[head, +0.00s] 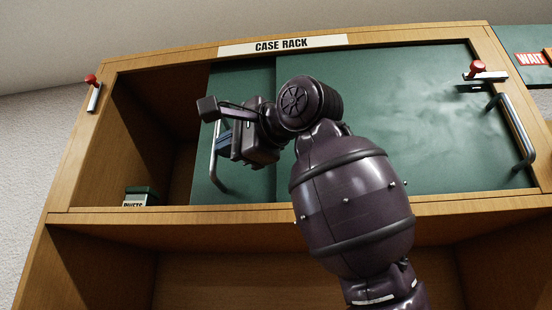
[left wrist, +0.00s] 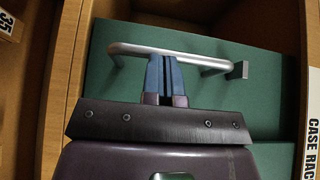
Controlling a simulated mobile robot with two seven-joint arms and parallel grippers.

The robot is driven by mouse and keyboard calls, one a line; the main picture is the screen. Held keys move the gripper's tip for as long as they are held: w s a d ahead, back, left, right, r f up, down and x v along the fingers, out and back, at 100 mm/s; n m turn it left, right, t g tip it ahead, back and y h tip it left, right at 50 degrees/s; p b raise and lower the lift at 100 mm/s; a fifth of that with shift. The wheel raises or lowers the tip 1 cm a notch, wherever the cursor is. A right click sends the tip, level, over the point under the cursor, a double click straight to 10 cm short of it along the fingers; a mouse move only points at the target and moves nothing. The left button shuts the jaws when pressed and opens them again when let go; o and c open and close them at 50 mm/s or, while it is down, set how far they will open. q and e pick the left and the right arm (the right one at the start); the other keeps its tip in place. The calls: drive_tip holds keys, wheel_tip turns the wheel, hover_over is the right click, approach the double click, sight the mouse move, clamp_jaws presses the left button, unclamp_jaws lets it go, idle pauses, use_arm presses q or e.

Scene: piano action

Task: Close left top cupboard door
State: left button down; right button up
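The left top cupboard door (head: 240,85) is a green panel under the CASE RACK sign. It stands to the right of the left frame post, leaving a dark opening (head: 150,120) at the left. Its grey bar handle (head: 215,165) is near its left edge. The handle (left wrist: 205,60) also crosses the left wrist view. My left gripper (head: 223,141) is at the handle, on its right side in the head view. Its blue fingers (left wrist: 164,62) are together, tips at the bar. Contact is not certain. My right gripper is out of view.
A right green door (head: 430,110) with its own bar handle (head: 518,130) fills the right side. Red-knobbed latches are at the left post (head: 92,90) and upper right (head: 478,68). A small labelled green box (head: 140,196) sits inside the opening. An open shelf lies below.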

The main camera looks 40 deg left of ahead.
use_arm(q)
drive_tip(key=shift+s+a+b, duration=0.35)
drive_tip(key=shift+s+a, duration=2.05)
drive_tip(key=shift+a, duration=1.7)
drive_tip(key=shift+s+a+b, duration=0.4)
drive_tip(key=shift+s+a, duration=2.05)
drive_tip(key=shift+a, duration=1.6)
drive_tip(key=shift+s+a+b, duration=0.35)
drive_tip(key=shift+s+a, duration=2.05)
drive_tip(key=shift+a, duration=1.7)
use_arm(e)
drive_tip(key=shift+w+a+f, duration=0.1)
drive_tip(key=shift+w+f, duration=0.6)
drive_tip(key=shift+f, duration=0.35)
use_arm(q)
drive_tip(key=shift+d, duration=0.1)
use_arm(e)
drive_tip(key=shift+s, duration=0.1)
